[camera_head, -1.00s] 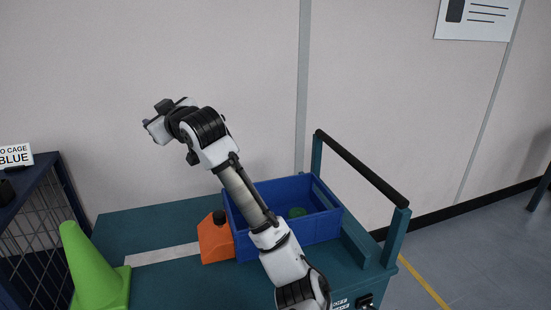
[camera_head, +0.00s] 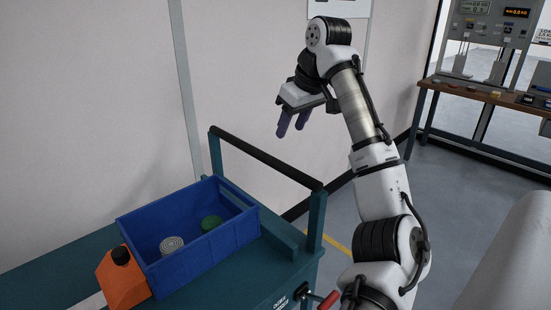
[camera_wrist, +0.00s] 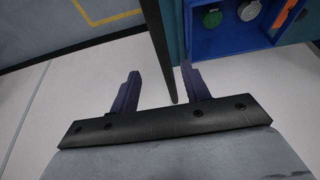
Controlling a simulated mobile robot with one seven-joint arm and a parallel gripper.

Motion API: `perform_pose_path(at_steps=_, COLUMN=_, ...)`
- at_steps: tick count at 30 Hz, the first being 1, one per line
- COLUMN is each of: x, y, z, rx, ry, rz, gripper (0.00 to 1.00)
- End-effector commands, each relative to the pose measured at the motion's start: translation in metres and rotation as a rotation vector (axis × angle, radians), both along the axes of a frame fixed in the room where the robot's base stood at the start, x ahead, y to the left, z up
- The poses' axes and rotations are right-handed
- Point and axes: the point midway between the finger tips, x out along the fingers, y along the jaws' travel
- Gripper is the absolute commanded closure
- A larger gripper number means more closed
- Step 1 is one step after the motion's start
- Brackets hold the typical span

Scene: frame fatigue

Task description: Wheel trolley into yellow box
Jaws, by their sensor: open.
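The teal trolley (camera_head: 238,280) stands against the wall at lower left in the head view. Its black push bar (camera_head: 265,158) runs between two teal posts at its right end. My gripper (camera_head: 293,127) is open and empty, fingers pointing down, above and behind the bar in the picture. In the wrist view the open fingers (camera_wrist: 160,72) have the dark bar (camera_wrist: 160,45) running between them; contact cannot be told. Part of a yellow floor line (camera_head: 338,243) shows right of the trolley, and a yellow corner (camera_wrist: 110,16) shows in the wrist view. The rest of the yellow box is hidden.
A blue crate (camera_head: 140,222) on the trolley holds a green item (camera_head: 211,223) and a grey round item (camera_head: 172,244). An orange block (camera_head: 122,280) sits beside it. A red lever (camera_head: 328,301) is at the trolley's end. A workbench (camera_head: 480,96) stands at far right; grey floor between is open.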

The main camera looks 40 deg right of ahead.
Motion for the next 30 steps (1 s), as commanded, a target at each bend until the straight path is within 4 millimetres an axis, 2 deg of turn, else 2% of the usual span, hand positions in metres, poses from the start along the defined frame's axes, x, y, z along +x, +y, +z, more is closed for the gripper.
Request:
perform_pose_path(at_steps=1, x=0.004, y=0.001, z=-0.011, rx=0.004, ry=0.000, rz=0.003, gripper=0.53)
perform_pose_path(at_steps=9, x=0.026, y=0.002, z=-0.063, rx=0.001, ry=0.001, rz=-0.001, gripper=0.53)
perform_pose_path(at_steps=15, x=0.040, y=0.004, z=-0.094, rx=0.000, ry=-0.001, rz=0.000, gripper=0.53)
perform_pose_path(at_steps=21, x=0.046, y=0.004, z=-0.109, rx=0.000, ry=-0.002, rz=0.001, gripper=0.53)
perform_pose_path(at_steps=30, x=0.047, y=0.004, z=-0.111, rx=0.000, ry=-0.003, rz=0.001, gripper=0.53)
